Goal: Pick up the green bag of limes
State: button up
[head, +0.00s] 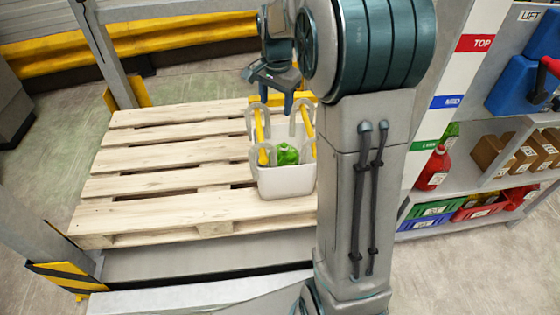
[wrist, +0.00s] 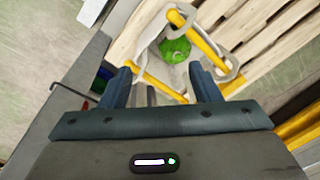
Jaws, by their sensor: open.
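The green bag of limes (head: 287,154) sits inside a white basket (head: 286,184) with yellow handle bars, on the wooden pallet. In the wrist view the green bag (wrist: 175,49) shows inside the basket, past my fingertips and between the yellow bars. My gripper (head: 272,95) is open and above the basket's far side in the head view. In the wrist view my gripper's two fingers (wrist: 160,80) are spread apart with nothing held between them. The lower part of the bag is hidden by the basket's front wall in the head view.
The pallet (head: 160,205) is otherwise bare to the left of the basket. Yellow bars (head: 262,135) and pale loops rise around the bag. A shelf at right holds a red bottle (head: 433,168), cardboard boxes (head: 500,155) and coloured bins (head: 432,209). Metal posts stand at left.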

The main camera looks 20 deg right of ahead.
jog(key=w+d+f+m+b, duration=0.2)
jog(key=w+d+f+m, duration=0.25)
jog(key=w+f, duration=0.45)
jog(key=m+g+b, duration=0.1)
jog(key=m+b, duration=0.2)
jog(key=m, duration=0.2)
send_over(284, 143)
notch_tip(284, 143, down, 12)
jog(key=r, duration=0.1)
jog(key=f, duration=0.9)
jog(key=shift+s+d, duration=0.15)
jog(key=shift+s, duration=0.15)
jog(key=shift+w+f, duration=0.2)
jog(key=shift+f, duration=1.05)
jog(key=shift+w+f, duration=0.2)
jog(key=shift+f, duration=1.05)
grip_shut()
